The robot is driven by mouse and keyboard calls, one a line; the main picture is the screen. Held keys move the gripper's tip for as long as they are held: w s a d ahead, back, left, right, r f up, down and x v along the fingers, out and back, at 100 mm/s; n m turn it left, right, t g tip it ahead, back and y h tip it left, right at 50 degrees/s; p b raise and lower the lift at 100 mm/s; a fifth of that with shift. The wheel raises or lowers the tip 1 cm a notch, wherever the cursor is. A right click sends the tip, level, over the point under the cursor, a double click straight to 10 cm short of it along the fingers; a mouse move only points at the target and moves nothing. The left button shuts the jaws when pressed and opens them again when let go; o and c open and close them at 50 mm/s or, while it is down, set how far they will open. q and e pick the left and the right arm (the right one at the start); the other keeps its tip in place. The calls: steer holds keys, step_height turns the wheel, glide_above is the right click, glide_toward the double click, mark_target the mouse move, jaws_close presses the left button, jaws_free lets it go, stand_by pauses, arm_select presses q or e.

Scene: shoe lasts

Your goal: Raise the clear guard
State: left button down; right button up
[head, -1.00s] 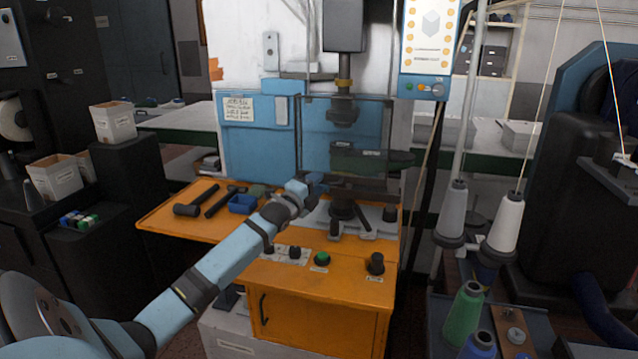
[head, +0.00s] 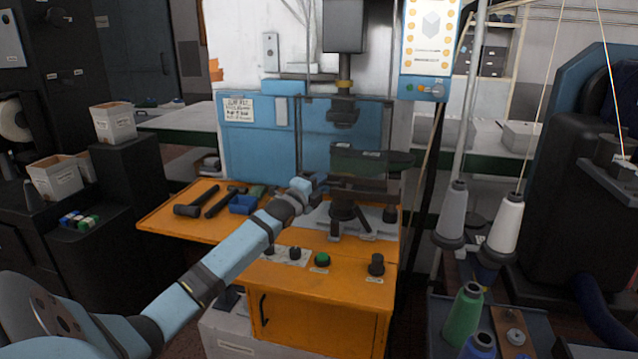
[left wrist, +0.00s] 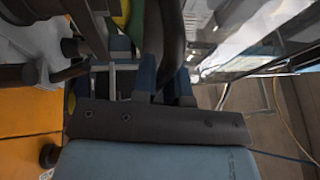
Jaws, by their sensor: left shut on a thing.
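The clear guard (head: 367,120) is a see-through pane with a thin dark frame, hanging at the front of the press head (head: 342,108) in the head view. Its lower part is hard to make out against the dark parts behind. My left gripper (head: 318,184) is at the guard's lower left side. In the left wrist view my left gripper (left wrist: 166,85) has its blue fingers closed around a dark bar (left wrist: 170,40), which looks like the guard's handle. The clear pane (left wrist: 240,45) shows to the right there. My right gripper is not in view.
The orange bench (head: 310,285) has several knobs and a green button (head: 322,259) in front. Thread cones (head: 503,222) and a post stand at right. A control panel (head: 425,45) hangs upper right.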

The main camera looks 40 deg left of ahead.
arm_select(q)
step_height(320, 180, up, 18)
steer(key=p, duration=1)
steer(key=shift+f+p, duration=0.15)
steer(key=shift+p, duration=0.15)
steer(key=shift+r+p, duration=0.35)
steer(key=shift+r, duration=0.35)
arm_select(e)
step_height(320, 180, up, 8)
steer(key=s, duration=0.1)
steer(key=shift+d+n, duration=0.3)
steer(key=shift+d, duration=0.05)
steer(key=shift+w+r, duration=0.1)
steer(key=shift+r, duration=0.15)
arm_select(q)
steer(key=c, duration=1.2)
jaws_free()
steer(key=shift+f, duration=0.1)
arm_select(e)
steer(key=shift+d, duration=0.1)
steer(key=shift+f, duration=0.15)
